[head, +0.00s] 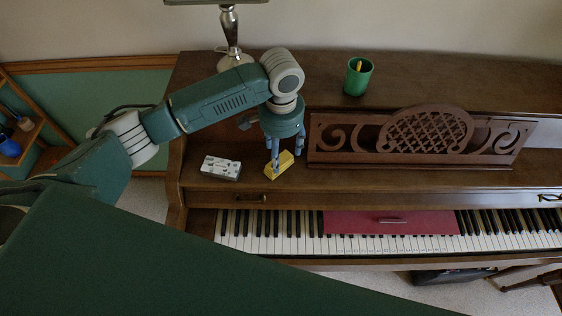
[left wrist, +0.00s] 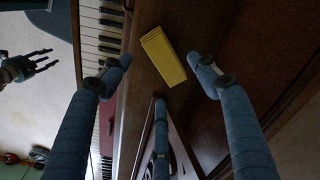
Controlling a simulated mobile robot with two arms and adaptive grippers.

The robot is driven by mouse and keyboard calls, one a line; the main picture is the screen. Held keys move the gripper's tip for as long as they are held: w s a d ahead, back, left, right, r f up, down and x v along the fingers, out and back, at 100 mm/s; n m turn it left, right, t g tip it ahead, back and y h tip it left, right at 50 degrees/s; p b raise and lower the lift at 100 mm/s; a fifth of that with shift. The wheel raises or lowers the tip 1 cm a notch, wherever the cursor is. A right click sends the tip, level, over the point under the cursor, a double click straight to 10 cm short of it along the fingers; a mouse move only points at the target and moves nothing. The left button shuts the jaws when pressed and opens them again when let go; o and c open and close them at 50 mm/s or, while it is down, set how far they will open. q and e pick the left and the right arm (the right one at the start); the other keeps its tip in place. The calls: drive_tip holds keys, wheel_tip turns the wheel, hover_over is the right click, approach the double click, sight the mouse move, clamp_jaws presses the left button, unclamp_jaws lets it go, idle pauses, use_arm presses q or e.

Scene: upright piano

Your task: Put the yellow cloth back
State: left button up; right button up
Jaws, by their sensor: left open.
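The yellow cloth (head: 280,165) is a small folded block lying on the piano's wooden ledge, left of the carved music rest. It also shows in the left wrist view (left wrist: 164,56), just past my fingertips. My left gripper (head: 281,158) points down over the cloth, with its blue-grey fingers open around it. In the left wrist view the fingers (left wrist: 159,75) are spread, with nothing held between them. A dark hand with spread fingers, apparently my right gripper (left wrist: 28,62), is at the left edge of that view and looks empty.
A patterned white box (head: 221,167) lies left of the cloth. The music rest (head: 425,135) stands close on the right. A green cup (head: 357,77) and a lamp (head: 231,30) stand on the piano top. A red cloth (head: 350,222) with a grey object lies over the keys.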

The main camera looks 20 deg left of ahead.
sight(281, 163)
use_arm(q)
wheel_tip(281, 163, up, 6)
drive_tip(key=shift+b, duration=0.45)
